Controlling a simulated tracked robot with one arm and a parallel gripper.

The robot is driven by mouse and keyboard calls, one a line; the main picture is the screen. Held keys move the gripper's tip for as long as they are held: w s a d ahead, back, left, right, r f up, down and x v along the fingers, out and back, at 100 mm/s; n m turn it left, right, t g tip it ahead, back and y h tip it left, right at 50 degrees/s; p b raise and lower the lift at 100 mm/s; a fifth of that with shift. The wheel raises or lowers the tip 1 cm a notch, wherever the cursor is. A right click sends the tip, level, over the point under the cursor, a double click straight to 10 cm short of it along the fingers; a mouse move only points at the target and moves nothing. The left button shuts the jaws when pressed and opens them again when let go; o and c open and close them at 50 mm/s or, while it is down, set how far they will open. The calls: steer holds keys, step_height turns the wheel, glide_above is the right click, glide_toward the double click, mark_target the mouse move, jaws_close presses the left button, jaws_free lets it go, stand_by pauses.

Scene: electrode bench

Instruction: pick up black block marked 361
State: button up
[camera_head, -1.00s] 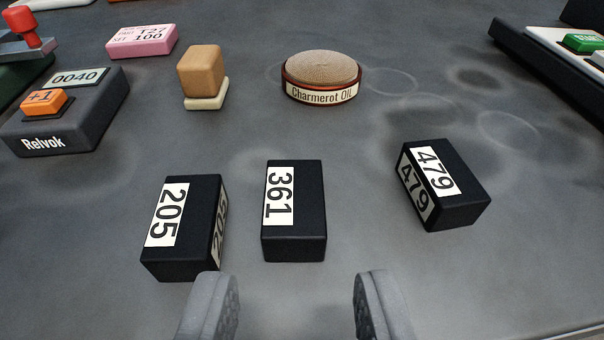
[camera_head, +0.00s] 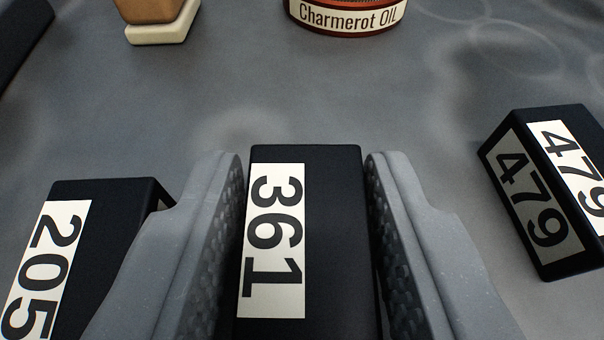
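The black block marked 361 (camera_head: 332,230) stands on the grey bench in the middle of the view, its white label facing up. My gripper (camera_head: 304,165) is around it, one finger on each side. The fingers are open, with a narrow gap showing beside the block on the left and right near the far end. The block's near end runs out of the bottom of the view, so contact there cannot be seen.
The block marked 205 (camera_head: 105,225) lies close outside my left finger, partly hidden by it. The block marked 479 (camera_head: 530,180) is farther off at the right. Behind are a round Charmerot OIL tin (camera_head: 345,17) and a tan block on a pale base (camera_head: 160,30). The bench between is clear.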

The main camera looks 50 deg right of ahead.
jaws_close()
steer(key=shift+r, duration=0.15)
